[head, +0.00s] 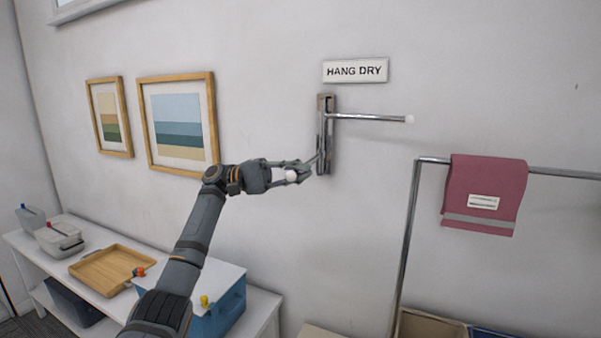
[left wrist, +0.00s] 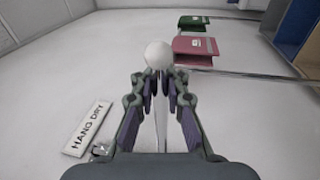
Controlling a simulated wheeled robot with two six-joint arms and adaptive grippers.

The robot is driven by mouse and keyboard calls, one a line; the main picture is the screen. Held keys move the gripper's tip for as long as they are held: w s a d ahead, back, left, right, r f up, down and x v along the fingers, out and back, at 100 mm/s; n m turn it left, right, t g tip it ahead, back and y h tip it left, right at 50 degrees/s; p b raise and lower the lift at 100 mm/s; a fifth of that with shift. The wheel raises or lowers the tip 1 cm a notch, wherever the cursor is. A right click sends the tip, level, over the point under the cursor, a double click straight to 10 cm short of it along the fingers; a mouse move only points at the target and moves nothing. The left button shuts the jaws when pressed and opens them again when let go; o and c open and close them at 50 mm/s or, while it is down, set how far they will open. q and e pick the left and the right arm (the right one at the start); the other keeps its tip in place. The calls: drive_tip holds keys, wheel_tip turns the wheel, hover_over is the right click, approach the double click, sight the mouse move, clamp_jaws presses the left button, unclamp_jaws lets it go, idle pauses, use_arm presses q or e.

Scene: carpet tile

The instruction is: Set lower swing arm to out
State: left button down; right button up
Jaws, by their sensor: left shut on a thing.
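A metal wall bracket (head: 326,135) is fixed below the "HANG DRY" sign (head: 355,70). Its upper swing arm (head: 370,117) points right and ends in a white tip. The lower swing arm (head: 317,159) runs from the bracket toward the lower left, out from the wall as far as I can judge. It ends in a white ball (left wrist: 158,55). My left gripper (head: 296,171) is shut on the lower swing arm by the ball. In the left wrist view the rod lies between the fingers (left wrist: 160,82). The fingers hide part of the rod. My right gripper is not in view.
A rail (head: 560,171) with a red towel (head: 485,188) stands on the right. A white shelf (head: 265,302) with a tray (head: 110,268) and boxes is at lower left. Framed pictures (head: 180,122) hang left of the bracket.

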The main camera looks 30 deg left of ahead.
use_arm(q)
drive_tip(key=shift+f, duration=0.15)
drive_tip(key=c, duration=1.4)
unclamp_jaws()
drive_tip(key=shift+w, duration=0.15)
drive_tip(key=shift+o, duration=0.2)
drive_tip(key=v, duration=1.2)
